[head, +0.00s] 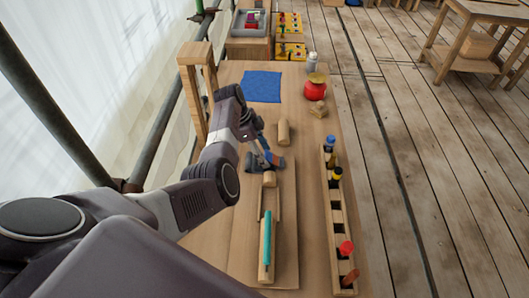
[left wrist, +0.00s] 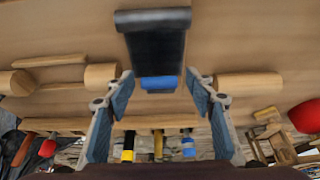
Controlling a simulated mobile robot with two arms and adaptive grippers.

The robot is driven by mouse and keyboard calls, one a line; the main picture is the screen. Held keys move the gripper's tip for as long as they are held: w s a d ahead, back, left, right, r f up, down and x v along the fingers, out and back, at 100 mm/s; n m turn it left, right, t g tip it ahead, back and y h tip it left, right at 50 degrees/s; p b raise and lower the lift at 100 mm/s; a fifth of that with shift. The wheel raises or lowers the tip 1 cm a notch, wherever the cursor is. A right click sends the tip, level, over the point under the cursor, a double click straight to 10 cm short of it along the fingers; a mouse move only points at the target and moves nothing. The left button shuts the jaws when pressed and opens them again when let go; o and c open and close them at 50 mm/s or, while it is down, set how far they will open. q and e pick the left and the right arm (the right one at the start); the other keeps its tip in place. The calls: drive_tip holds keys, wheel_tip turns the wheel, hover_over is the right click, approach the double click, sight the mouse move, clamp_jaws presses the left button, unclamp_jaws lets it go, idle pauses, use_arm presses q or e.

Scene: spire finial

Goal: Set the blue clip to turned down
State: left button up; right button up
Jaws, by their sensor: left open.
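My left gripper (head: 264,157) is low over the middle of the wooden workbench, beside the near wooden cylinder. In the left wrist view its two blue-padded fingers (left wrist: 160,88) are spread apart, open and empty. Between and just beyond the fingertips is the blue clip (left wrist: 158,82), a blue end on a broad black strip (left wrist: 153,35). A gap shows between the clip and each finger. In the head view the clip is hard to separate from the dark blue fingers. Whether the clip is turned up or down I cannot tell. My right gripper is not in view.
Wooden cylinders (head: 283,132) lie either side of the clip. A teal rod (head: 267,238) lies on the near board. A slotted wooden rack (head: 336,210) with bottles runs along the right. A blue cloth (head: 262,87) and red jar (head: 315,90) sit farther back. A wooden frame (head: 187,95) stands left.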

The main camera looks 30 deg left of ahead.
use_arm(q)
drive_tip(key=shift+d, duration=0.1)
drive_tip(key=shift+c, duration=0.8)
drive_tip(key=c, duration=1)
drive_tip(key=shift+s+a+f+t+h+b, duration=0.2)
drive_tip(key=shift+a+f+t+h+b, duration=0.1)
drive_tip(key=shift+f+h+b, duration=0.35)
drive_tip(key=h+b, duration=0.1)
drive_tip(key=f+t+h+b, duration=0.1)
drive_tip(key=b, duration=0.1)
drive_tip(key=shift+s+a+f, duration=0.1)
drive_tip(key=shift+a, duration=0.15)
drive_tip(key=shift+h+b, duration=0.35)
drive_tip(key=shift+b, duration=0.05)
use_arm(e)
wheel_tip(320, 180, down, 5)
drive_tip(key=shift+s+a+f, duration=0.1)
use_arm(q)
drive_tip(key=o, duration=1.2)
drive_tip(key=shift+c, duration=0.2)
